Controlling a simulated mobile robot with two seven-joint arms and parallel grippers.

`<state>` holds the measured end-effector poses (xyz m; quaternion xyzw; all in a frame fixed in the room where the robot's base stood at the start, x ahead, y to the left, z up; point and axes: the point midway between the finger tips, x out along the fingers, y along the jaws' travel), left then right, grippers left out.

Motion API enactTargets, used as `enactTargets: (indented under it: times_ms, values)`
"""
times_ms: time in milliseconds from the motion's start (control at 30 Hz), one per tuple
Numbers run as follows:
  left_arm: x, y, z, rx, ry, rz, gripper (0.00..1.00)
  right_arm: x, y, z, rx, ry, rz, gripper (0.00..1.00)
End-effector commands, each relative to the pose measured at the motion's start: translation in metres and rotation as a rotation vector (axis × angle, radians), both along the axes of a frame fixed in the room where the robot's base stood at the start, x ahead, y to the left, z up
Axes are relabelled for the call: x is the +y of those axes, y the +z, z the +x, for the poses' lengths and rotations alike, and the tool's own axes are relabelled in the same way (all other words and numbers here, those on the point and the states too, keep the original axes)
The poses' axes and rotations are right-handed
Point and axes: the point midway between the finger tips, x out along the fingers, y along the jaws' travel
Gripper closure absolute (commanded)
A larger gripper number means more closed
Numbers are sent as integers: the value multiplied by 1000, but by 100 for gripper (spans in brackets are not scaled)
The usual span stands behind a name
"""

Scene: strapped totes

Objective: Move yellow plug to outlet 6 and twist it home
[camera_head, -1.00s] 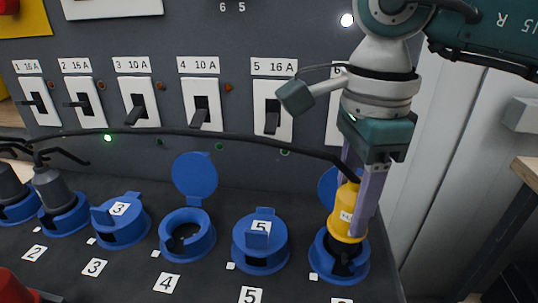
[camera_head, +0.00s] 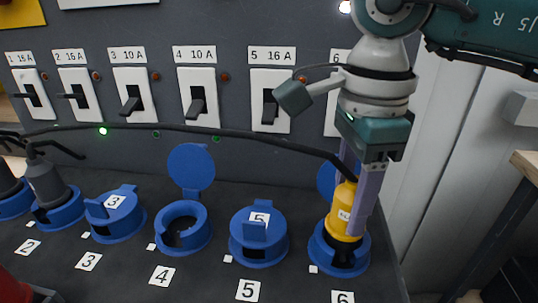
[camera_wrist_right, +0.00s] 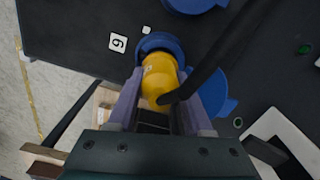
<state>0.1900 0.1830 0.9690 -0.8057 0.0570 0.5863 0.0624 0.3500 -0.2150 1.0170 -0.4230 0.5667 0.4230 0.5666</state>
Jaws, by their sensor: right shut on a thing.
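The yellow plug (camera_head: 343,212) stands upright in the blue ring of outlet 6 (camera_head: 318,253), at the right end of the row. A black cable runs left from its top. My right gripper (camera_head: 357,205) is above the outlet, its two purple fingers shut on the yellow plug's sides. The right wrist view shows the yellow plug (camera_wrist_right: 158,77) between the fingers, its lower end at the blue ring (camera_wrist_right: 162,43). How deep the plug sits and its twist angle are hard to tell. My left gripper is not in view.
Outlet 5 (camera_head: 258,245) has its lid shut. Outlet 4 (camera_head: 183,239) is empty with its lid raised (camera_head: 191,167). A grey plug (camera_head: 48,184) sits in outlet 2. Lever switches line the panel behind. A wall (camera_head: 455,150) stands close on the right.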

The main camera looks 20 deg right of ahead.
Motion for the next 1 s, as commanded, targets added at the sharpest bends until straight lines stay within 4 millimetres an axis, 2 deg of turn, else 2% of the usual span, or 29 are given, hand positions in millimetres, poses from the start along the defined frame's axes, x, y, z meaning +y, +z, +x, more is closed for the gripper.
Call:
enactTargets:
  times_ms: [800, 867, 1000]
  values:
    - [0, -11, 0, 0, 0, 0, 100, 0, -11, 0, -1, -2, 0, 100]
    - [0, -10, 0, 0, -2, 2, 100, 0, -11, 0, -1, -27, 0, 100]
    - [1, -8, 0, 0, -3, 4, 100, 0, -11, 0, 0, -182, 0, 100]
